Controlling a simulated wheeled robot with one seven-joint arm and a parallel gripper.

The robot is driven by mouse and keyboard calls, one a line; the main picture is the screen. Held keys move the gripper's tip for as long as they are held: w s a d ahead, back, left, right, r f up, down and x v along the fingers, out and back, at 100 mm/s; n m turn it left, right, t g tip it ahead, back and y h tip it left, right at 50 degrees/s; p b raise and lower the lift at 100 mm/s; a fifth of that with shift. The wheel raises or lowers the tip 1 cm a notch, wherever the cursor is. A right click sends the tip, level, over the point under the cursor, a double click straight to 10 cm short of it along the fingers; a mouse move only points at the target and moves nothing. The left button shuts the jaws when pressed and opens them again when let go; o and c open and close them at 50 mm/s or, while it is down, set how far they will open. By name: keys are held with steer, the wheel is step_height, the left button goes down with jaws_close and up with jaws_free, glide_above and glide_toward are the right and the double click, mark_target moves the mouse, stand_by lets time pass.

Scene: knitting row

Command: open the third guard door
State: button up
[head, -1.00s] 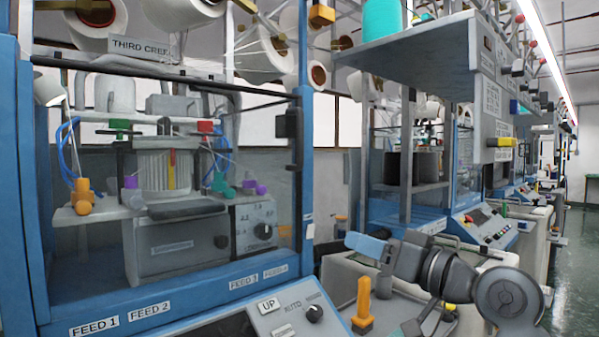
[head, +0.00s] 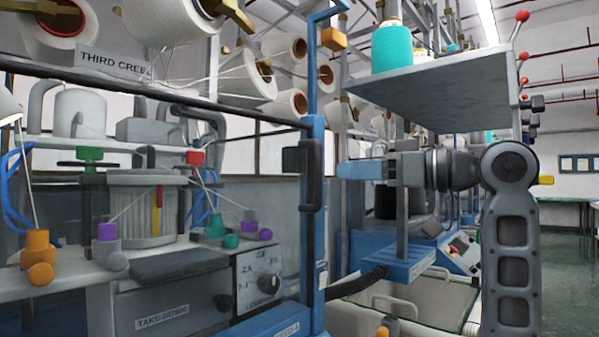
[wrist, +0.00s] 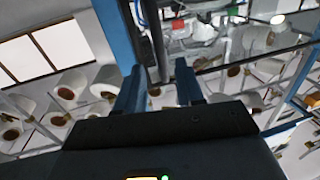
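The third guard door (head: 265,190) is a clear panel with a dark top rail, on the machine signed "THIRD" at the left of the head view. It looks closed against the blue post. Its dark upright handle (head: 312,175) is at the door's right edge. My gripper (head: 342,170) is just right of the handle at about its height, with blue fingers pointing left at it. In the wrist view my gripper (wrist: 158,80) has its fingers apart. A dark upright bar (wrist: 157,40), apparently the handle, shows beyond and between the fingertips; contact cannot be told.
A grey shelf (head: 440,78) with a teal yarn cone (head: 391,50) stands above my arm. A grey bin (head: 425,300) is below it. A dark hose (head: 357,284) runs near the blue post. An open aisle floor (head: 570,260) lies at the far right.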

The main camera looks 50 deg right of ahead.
mark_target(318, 200)
steer(key=p+x, duration=0.1)
steer(key=x, duration=0.6)
steer(key=shift+w+a, duration=0.1)
steer(key=shift+w, duration=0.2)
jaws_close()
